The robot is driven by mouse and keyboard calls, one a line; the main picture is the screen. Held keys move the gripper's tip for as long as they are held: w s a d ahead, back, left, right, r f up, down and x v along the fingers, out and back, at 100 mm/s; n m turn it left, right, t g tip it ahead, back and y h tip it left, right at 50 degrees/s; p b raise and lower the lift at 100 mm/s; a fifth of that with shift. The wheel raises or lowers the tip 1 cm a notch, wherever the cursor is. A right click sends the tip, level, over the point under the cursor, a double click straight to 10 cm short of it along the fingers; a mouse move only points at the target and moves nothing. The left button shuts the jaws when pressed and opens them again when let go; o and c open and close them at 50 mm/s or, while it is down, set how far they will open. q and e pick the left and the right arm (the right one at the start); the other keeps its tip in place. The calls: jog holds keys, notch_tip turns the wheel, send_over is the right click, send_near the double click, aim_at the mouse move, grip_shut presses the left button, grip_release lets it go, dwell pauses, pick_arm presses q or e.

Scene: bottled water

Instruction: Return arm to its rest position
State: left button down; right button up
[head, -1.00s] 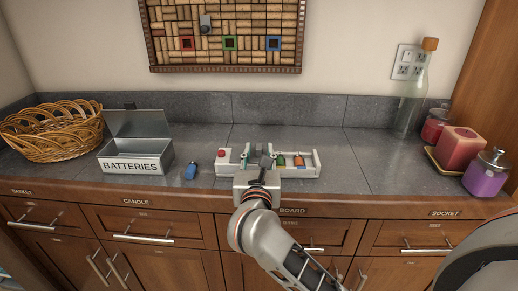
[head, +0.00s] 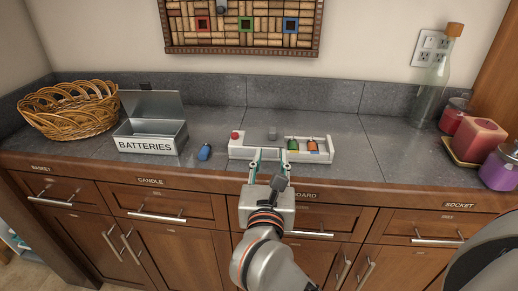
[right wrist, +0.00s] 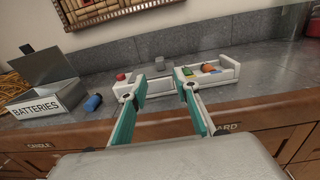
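My right gripper (head: 269,160) is in the middle of the head view, at the counter's front edge and just in front of a white tray (head: 240,153). In the right wrist view its two teal-sided fingers (right wrist: 157,90) stand apart with nothing between them. My right arm reaches up from the bottom of the head view. My left gripper is in neither current view.
The tray holds small green and orange pieces and has a red button (head: 235,135). A blue object (head: 204,152), a metal BATTERIES box (head: 147,146) and a basket (head: 70,112) stand left. Candles (head: 475,141) and a bottle (head: 434,85) stand right.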

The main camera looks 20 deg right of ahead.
notch_tip(320, 180, up, 4)
jog(key=s+f+n+t+p, duration=0.1)
jog(key=s+n+t, duration=0.35)
jog(key=n, duration=0.85)
jog(key=a+f+n+t+y+p, duration=0.1)
jog(key=a+f+n+y, duration=0.4)
jog(key=n, duration=0.4)
jog(key=a+f+n+t+y, duration=0.1)
jog(key=a+f+n+y, duration=0.3)
jog(key=n+y, duration=0.4)
jog(key=s+f+n+g+y+p, duration=0.1)
jog(key=s+f+n+g, duration=0.15)
jog(key=f+n, duration=0.45)
jog(key=s+f+n+g, duration=0.2)
jog(key=f+n+g, duration=0.2)
jog(key=f, duration=0.6)
pick_arm(q)
jog(key=shift+s+d+r, duration=0.2)
jog(key=shift+r, duration=0.3)
jog(key=shift+s+d+r, duration=0.15)
jog(key=shift+r, duration=0.35)
pick_arm(e)
jog(key=s+d+f+n+g+h, duration=0.1)
jog(key=s+d+f+n+g, duration=0.1)
jog(key=s+f, duration=0.2)
jog(key=s+d+f+n+g+h, duration=0.1)
jog(key=s+d+f+n+g, duration=0.2)
jog(key=f, duration=0.7)
jog(key=shift+s, duration=0.85)
